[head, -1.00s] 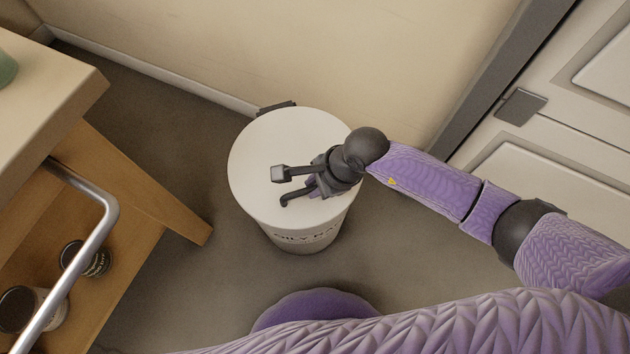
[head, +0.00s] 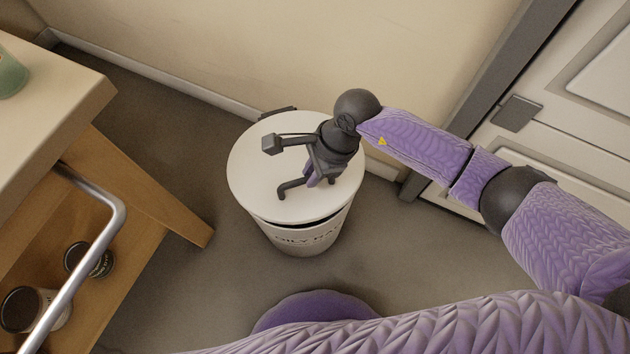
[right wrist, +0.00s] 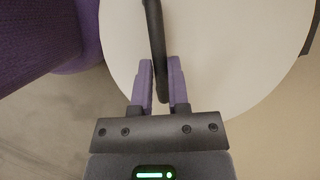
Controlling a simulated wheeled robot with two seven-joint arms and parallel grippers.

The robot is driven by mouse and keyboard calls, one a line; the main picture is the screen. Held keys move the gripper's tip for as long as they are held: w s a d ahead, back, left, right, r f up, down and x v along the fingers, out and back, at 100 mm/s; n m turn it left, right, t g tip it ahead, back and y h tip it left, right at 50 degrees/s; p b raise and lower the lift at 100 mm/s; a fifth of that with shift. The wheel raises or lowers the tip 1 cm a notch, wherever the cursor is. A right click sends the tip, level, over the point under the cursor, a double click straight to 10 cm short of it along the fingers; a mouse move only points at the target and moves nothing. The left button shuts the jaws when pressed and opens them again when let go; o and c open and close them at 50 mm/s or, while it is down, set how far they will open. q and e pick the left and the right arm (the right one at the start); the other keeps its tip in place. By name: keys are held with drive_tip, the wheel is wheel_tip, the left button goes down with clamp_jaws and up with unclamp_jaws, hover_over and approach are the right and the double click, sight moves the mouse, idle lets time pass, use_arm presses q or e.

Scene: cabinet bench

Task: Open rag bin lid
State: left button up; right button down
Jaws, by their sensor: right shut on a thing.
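The rag bin (head: 300,238) is a white round bin with dark lettering on its front, standing on the floor. Its flat white lid (head: 255,185) is slightly raised at the front, with a dark gap above the rim. My right gripper (head: 312,181) is shut on the lid's dark bar handle (head: 285,192), from above. In the right wrist view the handle (right wrist: 154,40) runs between the two purple fingers of the right gripper (right wrist: 161,75), over the pale lid (right wrist: 225,50). A dark hinge (head: 278,112) sits at the lid's back edge. My left gripper is out of view.
A wall (head: 270,50) rises close behind the bin. A wooden bench (head: 60,90) with a metal rail (head: 110,215) and cans on its lower shelf stands left. A pale cabinet (head: 560,130) is at right. Floor between bench and bin is clear.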

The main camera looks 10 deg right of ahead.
use_arm(q)
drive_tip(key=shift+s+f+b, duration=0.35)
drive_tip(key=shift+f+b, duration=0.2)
drive_tip(key=shift+b, duration=0.15)
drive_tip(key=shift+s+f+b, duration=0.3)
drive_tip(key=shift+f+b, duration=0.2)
drive_tip(key=shift+b, duration=0.2)
use_arm(e)
drive_tip(key=w+r+g, duration=0.1)
drive_tip(key=w+r, duration=0.5)
drive_tip(key=r, duration=0.2)
drive_tip(key=shift+w+a+r+g, duration=0.2)
drive_tip(key=shift+a+r+g, duration=0.15)
drive_tip(key=shift+a+g, duration=0.1)
